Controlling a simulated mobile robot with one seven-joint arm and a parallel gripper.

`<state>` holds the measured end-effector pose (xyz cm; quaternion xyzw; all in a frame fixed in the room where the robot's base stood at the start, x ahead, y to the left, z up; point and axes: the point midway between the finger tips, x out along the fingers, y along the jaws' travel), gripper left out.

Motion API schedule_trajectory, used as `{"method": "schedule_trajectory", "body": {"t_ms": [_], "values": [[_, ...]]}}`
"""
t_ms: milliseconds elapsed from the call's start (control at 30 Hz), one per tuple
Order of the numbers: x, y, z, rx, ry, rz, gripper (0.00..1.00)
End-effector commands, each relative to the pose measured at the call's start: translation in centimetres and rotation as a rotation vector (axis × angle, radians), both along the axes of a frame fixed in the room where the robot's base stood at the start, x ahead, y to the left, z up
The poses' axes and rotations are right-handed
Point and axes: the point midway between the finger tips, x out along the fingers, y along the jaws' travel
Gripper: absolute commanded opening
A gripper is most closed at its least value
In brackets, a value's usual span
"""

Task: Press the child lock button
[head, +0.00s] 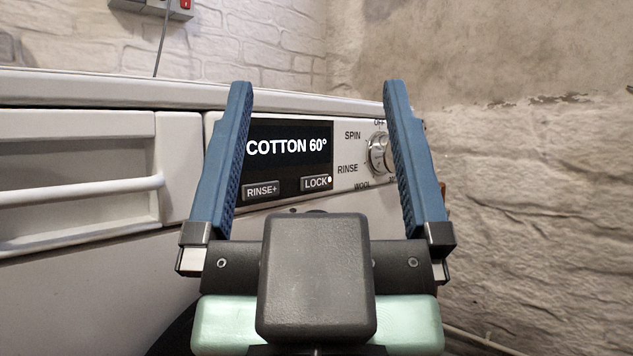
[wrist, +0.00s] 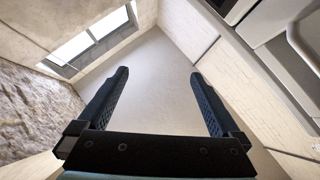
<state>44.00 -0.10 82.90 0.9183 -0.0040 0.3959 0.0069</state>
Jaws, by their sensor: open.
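The washing machine's black display (head: 289,132) reads "COTTON 60°". Below the text sit a RINSE+ button (head: 262,191) and a LOCK button (head: 315,183). A small pale light shows at the right end of the LOCK button. My gripper (head: 317,88) is open and empty, its two blue fingers standing apart in front of the panel. In the head view the display and both buttons show between the fingers. Contact with the panel cannot be seen. The wrist view shows the open fingers (wrist: 157,72) with neither button in sight.
A program dial (head: 380,153) sits right of the display, partly behind the right finger. A detergent drawer (head: 75,180) with a white handle is at the left. A rough wall (head: 530,180) stands at the right. The wrist view shows a window (wrist: 90,45).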

Motion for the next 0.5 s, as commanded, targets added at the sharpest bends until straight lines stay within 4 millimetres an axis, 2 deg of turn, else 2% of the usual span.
{"method": "schedule_trajectory", "body": {"t_ms": [33, 67, 500], "values": [[0.00, 0.00, -0.04, 0.000, 0.000, 0.000, 0.96], [0.00, 0.00, -0.04, 0.000, 0.000, 0.000, 0.91], [0.00, 0.00, -0.04, 0.000, 0.000, 0.000, 0.12]]}}
